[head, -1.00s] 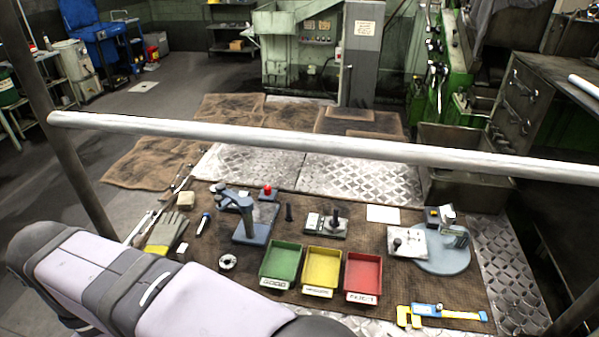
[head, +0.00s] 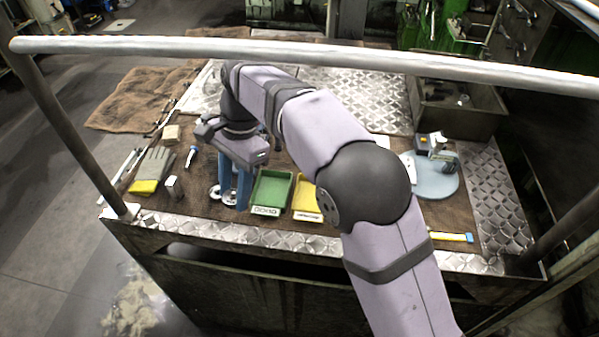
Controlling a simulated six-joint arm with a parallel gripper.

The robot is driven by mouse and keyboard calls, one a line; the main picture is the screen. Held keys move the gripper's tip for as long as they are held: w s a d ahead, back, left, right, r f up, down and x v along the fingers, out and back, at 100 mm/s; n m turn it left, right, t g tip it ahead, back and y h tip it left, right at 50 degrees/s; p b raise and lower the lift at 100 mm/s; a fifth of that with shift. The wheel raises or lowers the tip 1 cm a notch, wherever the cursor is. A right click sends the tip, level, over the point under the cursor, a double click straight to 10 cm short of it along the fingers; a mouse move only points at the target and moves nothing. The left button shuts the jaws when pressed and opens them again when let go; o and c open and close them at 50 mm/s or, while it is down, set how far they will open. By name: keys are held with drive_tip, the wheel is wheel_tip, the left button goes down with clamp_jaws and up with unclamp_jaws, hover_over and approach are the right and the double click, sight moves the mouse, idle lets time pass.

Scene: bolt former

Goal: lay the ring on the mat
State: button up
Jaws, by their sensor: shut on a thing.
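My gripper (head: 234,202) points down over the brown mat (head: 200,210), just left of the green tray (head: 271,190). Its blue fingers are shut on a small pale metal ring (head: 229,198), which shows low between them and is partly covered by them. A second small round metal piece (head: 214,192) shows just left of the fingers. I cannot tell whether the held ring touches the mat.
The yellow tray (head: 306,198) is right of the green one. My arm hides the red tray. A railing (head: 400,62) crosses above.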

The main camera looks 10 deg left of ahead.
drive_tip(key=w+d+f+m+t, duration=0.1)
drive_tip(key=w+d+m, duration=0.5)
drive_tip(key=d+m, duration=0.1)
drive_tip(key=w+d+f+m+t, duration=0.2)
drive_tip(key=w+d+m, duration=0.5)
drive_tip(key=d, duration=0.3)
drive_tip(key=w+d+f+m+t+b, duration=0.1)
drive_tip(key=w+d+m, duration=0.5)
drive_tip(key=d+m, duration=0.2)
drive_tip(key=shift+w+d+f+t, duration=0.15)
drive_tip(key=shift+d+f+t, duration=0.05)
drive_tip(key=shift+t, duration=0.2)
drive_tip(key=shift+w+d+f+m, duration=0.1)
drive_tip(key=shift+w+d+m, duration=0.1)
drive_tip(key=shift+d+m, duration=0.5)
drive_tip(key=shift+s+d+p+x, duration=0.1)
drive_tip(key=shift+s+p+x, duration=0.1)
drive_tip(key=shift+x, duration=0.6)
drive_tip(key=shift+s+d+p+x, duration=0.1)
drive_tip(key=shift+p+x, duration=0.1)
drive_tip(key=shift+x, duration=0.6)
drive_tip(key=shift+s+d+p+x, duration=0.15)
drive_tip(key=shift+p+x, duration=0.05)
drive_tip(key=shift+x, duration=0.65)
drive_tip(key=shift+f, duration=0.55)
drive_tip(key=shift+s+f, duration=0.2)
